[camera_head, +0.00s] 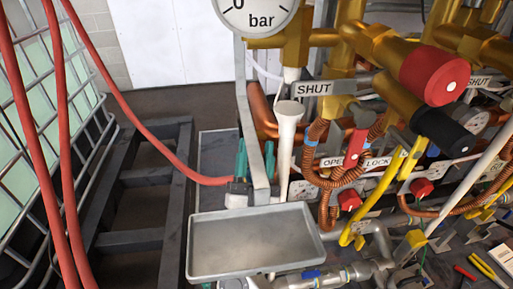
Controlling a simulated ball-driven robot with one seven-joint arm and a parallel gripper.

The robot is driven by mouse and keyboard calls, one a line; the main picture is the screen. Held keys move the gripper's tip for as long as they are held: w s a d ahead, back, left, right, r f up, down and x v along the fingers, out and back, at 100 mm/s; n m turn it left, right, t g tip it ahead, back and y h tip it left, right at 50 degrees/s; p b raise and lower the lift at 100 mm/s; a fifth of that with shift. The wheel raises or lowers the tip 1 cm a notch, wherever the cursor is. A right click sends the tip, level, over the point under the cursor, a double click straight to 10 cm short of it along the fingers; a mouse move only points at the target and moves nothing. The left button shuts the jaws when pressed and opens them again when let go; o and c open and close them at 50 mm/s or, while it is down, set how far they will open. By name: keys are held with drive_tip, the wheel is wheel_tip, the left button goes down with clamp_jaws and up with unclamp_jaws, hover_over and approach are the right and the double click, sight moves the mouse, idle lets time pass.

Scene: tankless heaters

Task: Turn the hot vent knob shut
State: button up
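No label in view reads "hot vent", so I cannot tell for certain which knob it is. A large red knob (435,75) with a white dot on its end sits on brass pipework at the upper right. A black knob (445,131) is just below it. Two small red knobs, one at lower centre right (349,200) and one farther right (421,188), sit low among the pipes. A "SHUT" plate (314,88) is left of the large red knob, and another (478,82) is partly hidden right of it. My gripper is not in view.
A grey tray (255,240) stands low in front of the pipes. A white funnel-topped pipe (289,120) rises behind it. A pressure gauge (257,12) is above. Yellow handles (385,190) and copper coils crowd the right. Red hoses (62,120) and a caged tank are left.

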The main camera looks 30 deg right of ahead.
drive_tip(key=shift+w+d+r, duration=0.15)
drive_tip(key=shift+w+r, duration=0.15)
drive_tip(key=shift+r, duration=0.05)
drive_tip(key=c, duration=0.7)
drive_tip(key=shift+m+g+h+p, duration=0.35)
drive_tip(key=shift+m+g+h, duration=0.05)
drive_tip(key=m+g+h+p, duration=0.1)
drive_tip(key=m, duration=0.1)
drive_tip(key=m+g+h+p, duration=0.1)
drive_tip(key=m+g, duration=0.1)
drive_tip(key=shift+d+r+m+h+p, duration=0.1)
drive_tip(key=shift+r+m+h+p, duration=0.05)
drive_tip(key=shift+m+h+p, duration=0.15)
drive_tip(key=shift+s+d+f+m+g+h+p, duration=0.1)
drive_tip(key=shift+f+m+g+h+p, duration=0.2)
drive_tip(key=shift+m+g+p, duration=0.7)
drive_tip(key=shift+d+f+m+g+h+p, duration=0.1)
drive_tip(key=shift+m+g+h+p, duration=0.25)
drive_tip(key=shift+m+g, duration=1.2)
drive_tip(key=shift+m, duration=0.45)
